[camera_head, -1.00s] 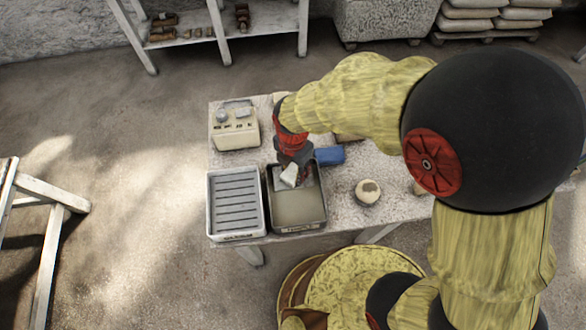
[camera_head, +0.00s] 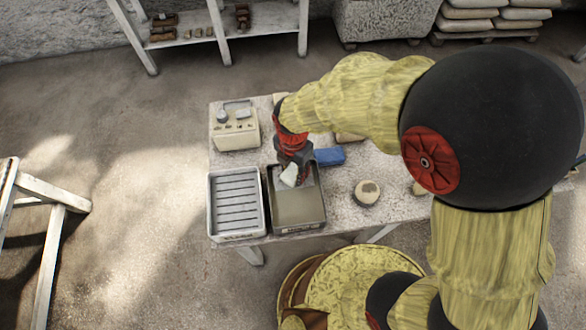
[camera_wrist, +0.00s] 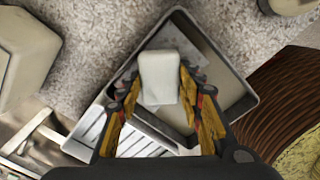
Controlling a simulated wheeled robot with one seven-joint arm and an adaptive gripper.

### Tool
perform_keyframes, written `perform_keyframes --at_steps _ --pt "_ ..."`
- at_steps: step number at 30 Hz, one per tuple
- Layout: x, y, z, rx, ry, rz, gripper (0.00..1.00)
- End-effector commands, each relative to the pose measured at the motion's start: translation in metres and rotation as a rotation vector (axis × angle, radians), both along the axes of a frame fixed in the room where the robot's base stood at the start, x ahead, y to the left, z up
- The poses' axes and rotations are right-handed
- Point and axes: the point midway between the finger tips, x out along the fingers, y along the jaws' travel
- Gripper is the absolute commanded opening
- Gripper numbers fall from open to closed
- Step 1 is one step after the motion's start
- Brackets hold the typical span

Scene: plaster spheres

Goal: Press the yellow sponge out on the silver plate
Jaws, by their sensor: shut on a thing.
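My gripper (camera_head: 294,172) is shut on a pale, off-white block (camera_head: 289,175), which looks more white than yellow and seems to be the sponge. In the wrist view the block (camera_wrist: 158,76) sits upright between the fingers of my gripper (camera_wrist: 160,88). It is over the back part of a dark-rimmed tray (camera_head: 322,222). A lighter grey flat area (camera_head: 310,178) at the back of the tray seems to be the silver plate; it also shows in the wrist view (camera_wrist: 190,37). Whether the block touches it is hidden.
A slatted grey tray (camera_head: 236,232) stands directly left of the dark-rimmed tray. A cream box with holes in its top (camera_head: 234,140) is behind it. A blue block (camera_head: 330,156) and a round pale pot (camera_head: 367,192) lie to the right. The speckled table (camera_head: 345,212) is partly clear.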

Motion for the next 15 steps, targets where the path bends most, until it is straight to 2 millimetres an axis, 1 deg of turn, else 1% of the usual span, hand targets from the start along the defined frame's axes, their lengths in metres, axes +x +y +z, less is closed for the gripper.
perform_keyframes --at_steps 3,15 --pt "-0.001 0.000 0.012 0.000 0.001 0.000 0.17" --pt "0.000 0.000 0.041 0.000 0.000 0.000 0.17"
